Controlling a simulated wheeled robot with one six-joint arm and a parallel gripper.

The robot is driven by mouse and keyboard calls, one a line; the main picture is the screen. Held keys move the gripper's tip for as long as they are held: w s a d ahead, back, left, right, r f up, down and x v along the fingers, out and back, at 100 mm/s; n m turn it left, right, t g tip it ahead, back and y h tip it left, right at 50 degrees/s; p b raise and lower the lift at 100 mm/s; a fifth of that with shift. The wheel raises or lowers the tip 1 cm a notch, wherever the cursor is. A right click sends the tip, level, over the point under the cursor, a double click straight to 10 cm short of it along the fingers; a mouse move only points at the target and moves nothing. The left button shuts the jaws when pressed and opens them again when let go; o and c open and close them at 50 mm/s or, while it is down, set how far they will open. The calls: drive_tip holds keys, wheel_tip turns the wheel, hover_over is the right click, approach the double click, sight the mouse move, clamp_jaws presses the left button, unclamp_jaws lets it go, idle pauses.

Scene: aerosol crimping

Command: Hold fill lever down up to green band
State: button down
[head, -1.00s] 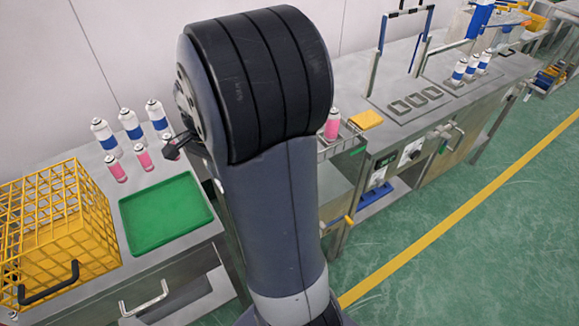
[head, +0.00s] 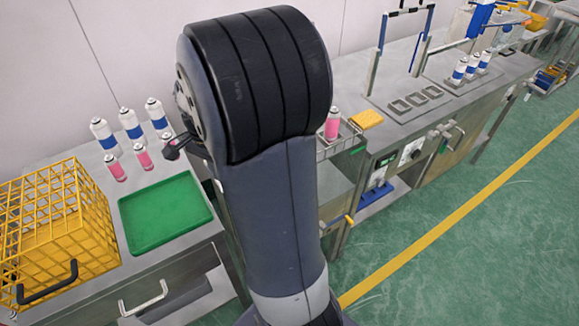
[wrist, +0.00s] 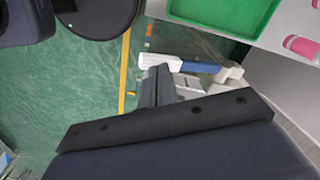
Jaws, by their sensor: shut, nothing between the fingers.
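A yellow-tipped handle (head: 349,219) sticks out low at the front of the bench right of my arm. It looks like a lever, but I cannot tell whether it is the fill lever. A small green strip (head: 358,151) shows beside the wire rack; I cannot tell whether it is the green band. My gripper (wrist: 157,76) shows dark in the wrist view, shut and empty. A white and blue part (wrist: 200,67) shows just beyond it, and I cannot tell whether they touch. In the head view my arm hides much of the bench and the fingers.
A green tray (head: 165,213), a yellow wire crate (head: 60,225) and several cans (head: 131,124) stand on the left bench. A pink can (head: 332,124) stands in the wire rack (head: 348,134). A yellow sponge-like block (head: 367,119) lies nearby.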

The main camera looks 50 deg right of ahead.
drive_tip(key=shift+f+b, duration=0.3)
drive_tip(key=shift+f, duration=0.35)
drive_tip(key=shift+f+b, duration=1.95)
drive_tip(key=shift+f, duration=0.75)
drive_tip(key=shift+r, duration=0.15)
idle(4.5)
